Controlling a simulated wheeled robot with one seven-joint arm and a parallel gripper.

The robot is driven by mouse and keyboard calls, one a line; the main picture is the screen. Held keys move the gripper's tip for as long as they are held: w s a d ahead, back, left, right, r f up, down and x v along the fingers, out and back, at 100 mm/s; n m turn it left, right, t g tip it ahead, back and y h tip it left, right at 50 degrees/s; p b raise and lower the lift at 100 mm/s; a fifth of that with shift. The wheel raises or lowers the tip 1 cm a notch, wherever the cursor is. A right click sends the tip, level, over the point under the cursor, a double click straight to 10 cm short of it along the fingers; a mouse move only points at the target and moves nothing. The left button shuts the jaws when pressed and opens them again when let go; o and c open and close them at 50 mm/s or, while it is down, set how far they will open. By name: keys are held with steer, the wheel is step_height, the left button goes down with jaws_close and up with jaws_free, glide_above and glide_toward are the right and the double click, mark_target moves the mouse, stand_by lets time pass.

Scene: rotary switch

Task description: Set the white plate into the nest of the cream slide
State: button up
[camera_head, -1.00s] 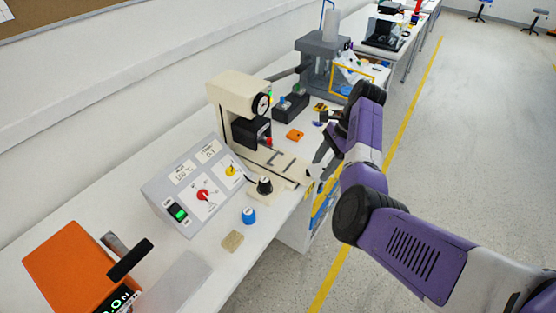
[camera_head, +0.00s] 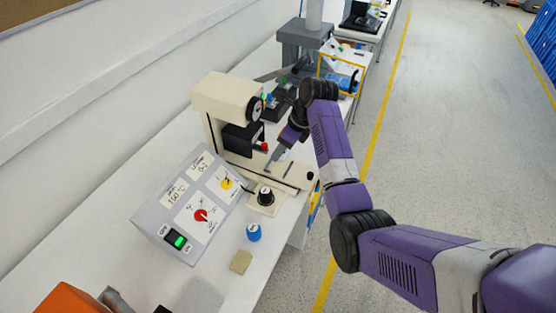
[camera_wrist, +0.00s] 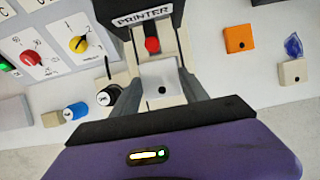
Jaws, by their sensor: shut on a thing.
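The white plate (camera_wrist: 158,76), with a dark round spot, is between the two fingers of my gripper (camera_wrist: 158,92) in the wrist view. My gripper is shut on it. The cream slide (camera_head: 293,177) runs out from the foot of the cream printer (camera_head: 222,95). In the head view my gripper (camera_head: 271,166) points down over the slide, close in front of the printer's dark head. The nest is hidden under the plate and fingers. I cannot tell whether the plate touches the slide.
The printer's black head (camera_wrist: 128,12) with a red button (camera_wrist: 152,44) is just beyond the plate. A grey control box (camera_head: 190,205), black knob (camera_head: 266,196) and blue knob (camera_head: 253,232) stand nearby. An orange block (camera_wrist: 239,38) lies to the right in the wrist view.

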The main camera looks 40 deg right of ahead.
mark_target(278, 166)
steer(key=shift+f, duration=3.2)
steer(key=shift+f, duration=0.1)
steer(key=o, duration=1.4)
steer(key=shift+c, duration=0.2)
steer(key=v, duration=1.2)
steer(key=shift+w, duration=0.15)
